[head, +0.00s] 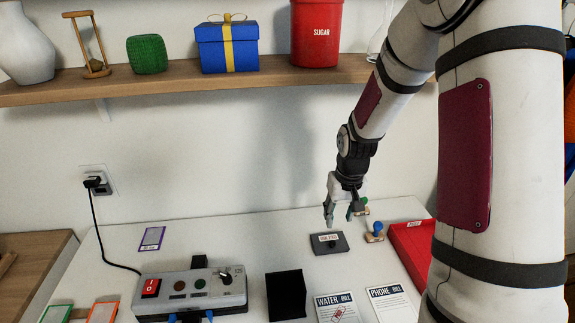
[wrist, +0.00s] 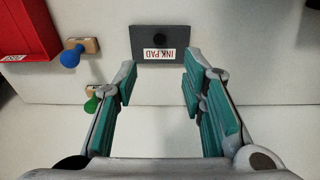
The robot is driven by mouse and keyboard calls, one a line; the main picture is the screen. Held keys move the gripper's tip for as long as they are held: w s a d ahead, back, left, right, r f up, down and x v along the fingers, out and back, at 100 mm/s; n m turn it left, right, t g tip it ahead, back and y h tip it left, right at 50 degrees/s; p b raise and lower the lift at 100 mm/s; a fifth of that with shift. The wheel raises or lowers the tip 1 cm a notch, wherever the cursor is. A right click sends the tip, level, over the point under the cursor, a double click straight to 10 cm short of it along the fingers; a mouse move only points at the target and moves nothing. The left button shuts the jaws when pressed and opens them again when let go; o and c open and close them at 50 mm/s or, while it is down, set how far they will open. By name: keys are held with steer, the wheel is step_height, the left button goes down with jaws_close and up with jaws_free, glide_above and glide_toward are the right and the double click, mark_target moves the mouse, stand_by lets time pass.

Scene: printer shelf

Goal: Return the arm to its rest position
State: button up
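My gripper (head: 341,209) hangs at the end of my arm above the white table, pointing down near the ink pad. In the wrist view my gripper (wrist: 158,88) shows its two teal-padded fingers spread apart with nothing between them. The dark ink pad (head: 328,245) lies flat on the table. It also shows just beyond the fingertips in the wrist view (wrist: 175,38). My arm comes down from the upper right in the head view.
A blue-handled stamp (head: 376,232) and a green-handled stamp (head: 363,203) stand by the red tray (head: 410,249). A switch box (head: 190,290), a black block (head: 286,296) and bill papers (head: 338,308) lie in front. A wooden shelf (head: 150,82) with several items runs above.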

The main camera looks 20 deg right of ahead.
steer(key=s+a+r+t, duration=0.1)
steer(key=s+a+r, duration=0.25)
steer(key=r, duration=0.35)
steer(key=s+a+r+n, duration=0.1)
steer(key=s+a+r, duration=0.2)
steer(key=s+r, duration=0.3)
steer(key=s+a+r+t, duration=0.1)
steer(key=s+a+r, duration=0.2)
steer(key=r, duration=0.5)
steer(key=s+a+r, duration=0.1)
steer(key=s+a, duration=0.1)
steer(key=s, duration=0.2)
steer(key=s+a+r+n+t, duration=0.1)
steer(key=s+r, duration=0.1)
steer(key=s, duration=0.3)
steer(key=shift+s+a+r+t, duration=0.25)
steer(key=shift+a+r+t, duration=0.05)
steer(key=shift+a, duration=0.1)
